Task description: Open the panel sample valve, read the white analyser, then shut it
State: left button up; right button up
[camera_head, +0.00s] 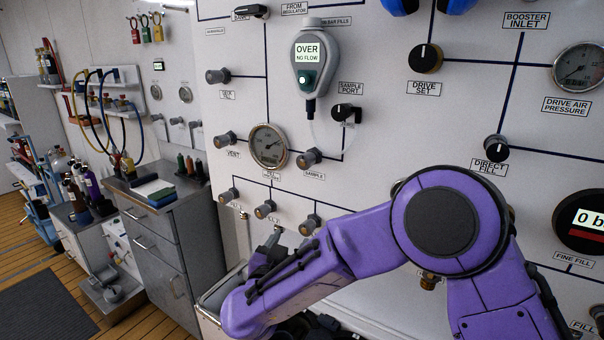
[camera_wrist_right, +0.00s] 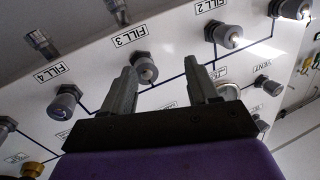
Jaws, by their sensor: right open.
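The white analyser (camera_head: 315,62) hangs on the panel in the head view. Its screen reads "OVER" and "NO FLOW", and a clear tube curves from below it. The sample valve (camera_head: 309,160) is a grey knob above the "SAMPLE" label, right of a round gauge. My right gripper (camera_head: 273,239) is below it, near the lower row of fill knobs and partly hidden by my purple arm. The right wrist view, upside down, shows this gripper (camera_wrist_right: 163,76) open and empty, with the Fill 3 knob (camera_wrist_right: 145,68) beyond and between its fingers. My left gripper is out of view.
The black sample port knob (camera_head: 345,112) is above right of the sample valve. The vent knob (camera_head: 225,139) is left of the gauge (camera_head: 268,146). A grey cabinet (camera_head: 165,235) stands left of the panel. My right arm covers part of the lower panel.

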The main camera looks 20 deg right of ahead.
notch_tip(320, 180, up, 10)
jog(key=s+a+m+h, duration=0.1)
jog(key=a+m+h, duration=0.1)
jog(key=m+g+h, duration=0.1)
jog(key=m+g, duration=0.1)
send_near(303, 161)
jog(key=p+x, duration=0.1)
jog(key=x, duration=0.7)
jog(key=shift+w+d+p, duration=0.1)
jog(key=shift+d+p, duration=0.2)
jog(key=shift+p, duration=0.1)
jog(key=shift+w+d, duration=0.2)
jog(key=shift+w, duration=0.05)
jog(key=c, duration=1)
